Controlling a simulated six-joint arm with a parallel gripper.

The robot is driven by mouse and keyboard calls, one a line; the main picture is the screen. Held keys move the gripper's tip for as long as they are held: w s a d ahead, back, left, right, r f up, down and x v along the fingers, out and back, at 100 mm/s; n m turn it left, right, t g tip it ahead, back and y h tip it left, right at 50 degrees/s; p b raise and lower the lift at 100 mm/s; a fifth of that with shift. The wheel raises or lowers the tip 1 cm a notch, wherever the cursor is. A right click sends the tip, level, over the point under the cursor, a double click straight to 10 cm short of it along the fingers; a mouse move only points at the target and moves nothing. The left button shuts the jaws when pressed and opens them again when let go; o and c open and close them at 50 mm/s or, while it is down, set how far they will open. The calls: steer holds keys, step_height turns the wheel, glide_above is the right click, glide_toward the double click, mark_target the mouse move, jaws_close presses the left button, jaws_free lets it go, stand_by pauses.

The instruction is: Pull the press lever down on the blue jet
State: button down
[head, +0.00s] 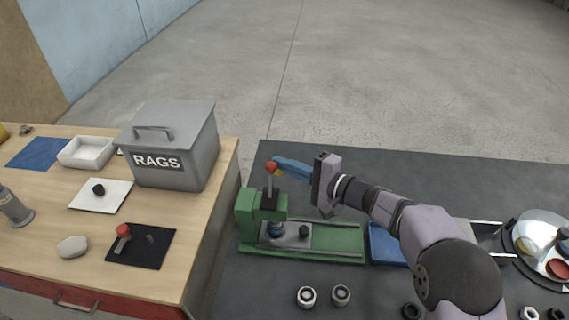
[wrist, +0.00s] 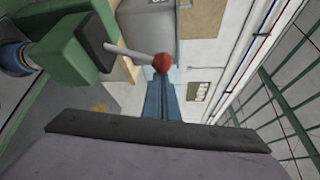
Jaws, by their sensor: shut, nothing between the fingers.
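A green press (head: 246,222) stands on the dark bench. Its lever (head: 270,185) rises upright from a black block and ends in a red knob (head: 271,167). The lever also shows in the wrist view (wrist: 128,52), with its red knob (wrist: 161,63). The blue jet (head: 277,230) sits low under the press head, partly hidden by it; a blue part shows at the left edge of the wrist view (wrist: 14,58). My gripper (head: 279,162) is shut and empty, its blue fingers (wrist: 162,84) pointing at the knob. I cannot tell whether they touch it.
A grey RAGS bin (head: 178,150) stands on the wooden bench at left, near a black plate with a red-knobbed handle (head: 122,234) and a white tray (head: 86,152). Two small round fittings (head: 323,296) lie in front of the press. A metal dish (head: 541,232) is at right.

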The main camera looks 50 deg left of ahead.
mark_target(273, 169)
steer(key=shift+d+f+b, duration=0.1)
steer(key=shift+f+b, duration=0.05)
steer(key=shift+b, duration=0.75)
